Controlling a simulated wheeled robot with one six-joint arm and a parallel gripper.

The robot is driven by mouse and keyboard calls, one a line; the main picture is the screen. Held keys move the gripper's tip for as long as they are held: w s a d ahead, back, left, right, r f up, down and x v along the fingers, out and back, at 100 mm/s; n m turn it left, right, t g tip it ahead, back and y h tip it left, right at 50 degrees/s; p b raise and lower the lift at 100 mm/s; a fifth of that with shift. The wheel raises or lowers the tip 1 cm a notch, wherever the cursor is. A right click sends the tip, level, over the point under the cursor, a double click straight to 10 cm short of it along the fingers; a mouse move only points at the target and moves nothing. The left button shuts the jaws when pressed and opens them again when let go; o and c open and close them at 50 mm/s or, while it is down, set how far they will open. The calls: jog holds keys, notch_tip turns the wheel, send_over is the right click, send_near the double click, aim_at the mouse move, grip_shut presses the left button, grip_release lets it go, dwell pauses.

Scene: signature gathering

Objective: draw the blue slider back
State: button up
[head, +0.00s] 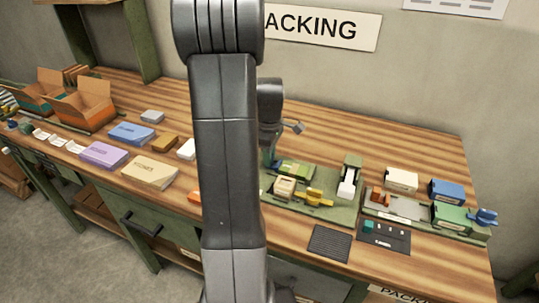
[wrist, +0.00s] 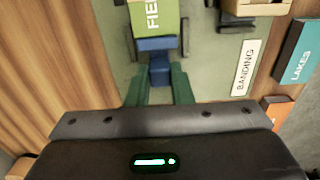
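The blue slider (wrist: 157,64) shows in the wrist view as a blue bar with a narrower tab, up against a green block marked FIEL (wrist: 155,16). My gripper (wrist: 158,80) has its two green fingers on either side of the tab, very close to it. I cannot tell whether they press on it. The green block (head: 296,169) lies on the green board (head: 330,208) there.
In the wrist view a BANDING label (wrist: 246,68), a teal LAKES box (wrist: 298,52) and an orange piece (wrist: 277,109) lie to the right. Bare wood lies behind the board.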

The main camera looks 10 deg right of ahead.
grip_shut()
jog(key=shift+w+a, duration=0.55)
jog(key=shift+a, duration=0.25)
jog(key=shift+w+a, duration=0.5)
jog(key=shift+a, duration=0.25)
jog(key=o, duration=0.7)
grip_release()
jog(key=shift+w+a, duration=0.1)
jog(key=shift+a, duration=0.05)
jog(key=shift+o, duration=0.2)
jog(key=shift+r, duration=0.1)
notch_tip(320, 180, up, 14)
jog(key=shift+f, duration=0.2)
